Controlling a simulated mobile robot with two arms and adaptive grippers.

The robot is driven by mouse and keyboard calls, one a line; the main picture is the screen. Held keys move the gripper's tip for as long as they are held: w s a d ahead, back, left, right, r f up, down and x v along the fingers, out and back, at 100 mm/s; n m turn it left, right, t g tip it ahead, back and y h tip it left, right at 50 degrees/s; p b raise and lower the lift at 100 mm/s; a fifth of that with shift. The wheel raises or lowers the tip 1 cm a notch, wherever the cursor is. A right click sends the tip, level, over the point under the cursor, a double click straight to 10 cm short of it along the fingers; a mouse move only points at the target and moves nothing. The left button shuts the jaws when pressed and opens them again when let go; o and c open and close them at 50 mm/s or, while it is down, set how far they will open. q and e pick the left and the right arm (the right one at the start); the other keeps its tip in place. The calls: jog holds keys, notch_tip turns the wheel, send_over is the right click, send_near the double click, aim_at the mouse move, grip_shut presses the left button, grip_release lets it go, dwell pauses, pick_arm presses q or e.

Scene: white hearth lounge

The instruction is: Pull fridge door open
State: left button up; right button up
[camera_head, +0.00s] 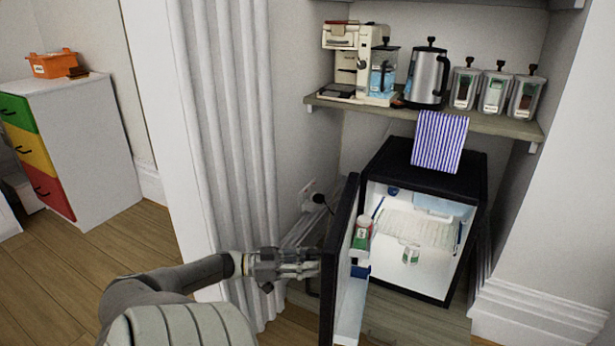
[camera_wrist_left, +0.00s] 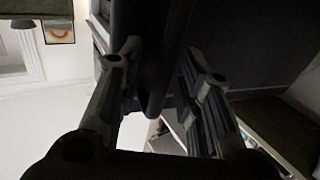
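The small black fridge (camera_head: 388,162) stands under a shelf, its white lit inside in plain sight. Its door (camera_head: 341,225) is swung wide open to the left, with a few items in its inner rack. My left gripper (camera_head: 316,264) is at the outer face of the door, near its free edge. In the left wrist view, my left gripper's fingers (camera_wrist_left: 158,62) are spread apart, with a dark upright bar (camera_wrist_left: 152,85), seemingly the door handle or edge, between them. A gap shows beside the bar. My right gripper is out of view.
A shelf (camera_head: 420,114) above holds a coffee machine (camera_head: 345,62), a kettle (camera_head: 428,76) and several jars. A white curtain (camera_head: 228,150) is behind my left arm. Wooden floor (camera_head: 60,275) is clear at left.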

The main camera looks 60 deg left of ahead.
pick_arm(q)
jog(key=v, duration=1.2)
jog(key=shift+s, duration=0.15)
dwell(0.3)
